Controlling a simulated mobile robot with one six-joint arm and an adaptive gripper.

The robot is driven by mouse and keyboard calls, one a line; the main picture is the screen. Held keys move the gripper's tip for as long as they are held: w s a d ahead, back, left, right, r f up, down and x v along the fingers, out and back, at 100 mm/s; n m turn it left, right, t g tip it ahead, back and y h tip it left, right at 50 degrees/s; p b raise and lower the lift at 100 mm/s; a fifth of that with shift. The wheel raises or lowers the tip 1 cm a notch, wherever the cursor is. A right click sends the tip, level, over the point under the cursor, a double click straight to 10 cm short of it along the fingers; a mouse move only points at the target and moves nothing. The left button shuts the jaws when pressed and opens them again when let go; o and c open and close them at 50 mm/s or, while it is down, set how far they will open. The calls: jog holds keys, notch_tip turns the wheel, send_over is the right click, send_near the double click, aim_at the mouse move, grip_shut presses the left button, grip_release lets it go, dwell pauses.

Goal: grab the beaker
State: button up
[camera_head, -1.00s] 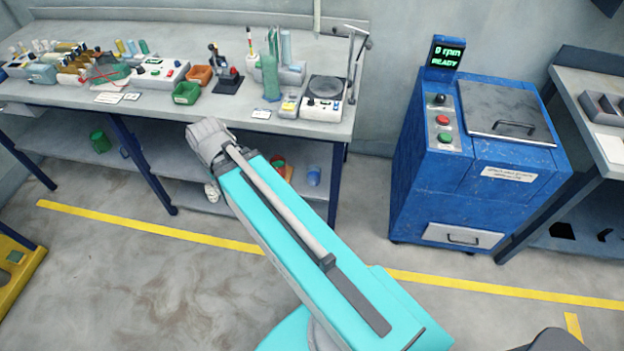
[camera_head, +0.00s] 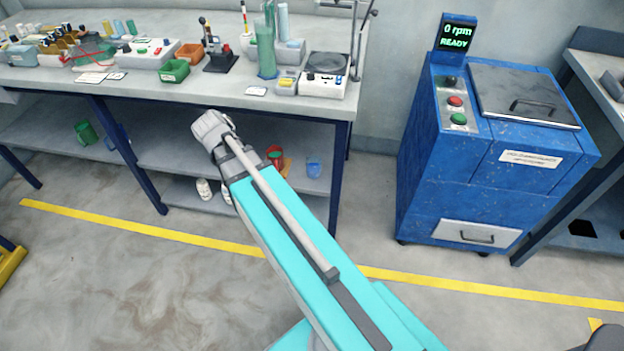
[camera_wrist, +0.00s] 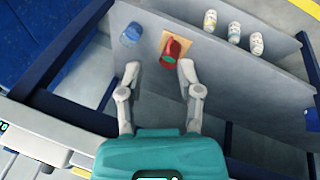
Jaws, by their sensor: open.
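A blue, translucent beaker-like cup (camera_head: 313,167) stands on the lower shelf under the bench; it also shows at the upper left of the wrist view (camera_wrist: 132,33). I cannot tell for sure which cup is the beaker. My gripper (camera_wrist: 159,69) is open and empty, its fingertips apart on either side of the red cup in the picture, touching nothing visible. In the head view the fingers are hidden.
The bench (camera_head: 210,93) with a crowded top overhangs the lower shelf (camera_head: 160,155). Dark blue legs frame the shelf. A green container (camera_head: 86,132) is farther left. A blue machine (camera_head: 480,190) stands at right.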

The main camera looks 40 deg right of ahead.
aim_at(314, 168)
jog(key=w+d+f+m+h+b, duration=0.4)
jog(key=d+f+b, duration=0.5)
jog(key=b, duration=0.6)
jog(key=w+d+f+m+h+b, duration=0.5)
jog(key=w+d+f+m+b, duration=0.3)
jog(key=f+b, duration=0.6)
jog(key=d+b, duration=0.2)
jog(key=shift+b, duration=0.3)
jog(key=shift+d, duration=0.15)
jog(key=b+x, duration=0.3)
jog(key=x, duration=0.5)
jog(key=shift+d, duration=0.2)
jog(key=shift+s, duration=0.1)
jog(key=shift+b+x, duration=1.2)
jog(key=shift+x, duration=1.4)
jog(key=shift+s, duration=0.1)
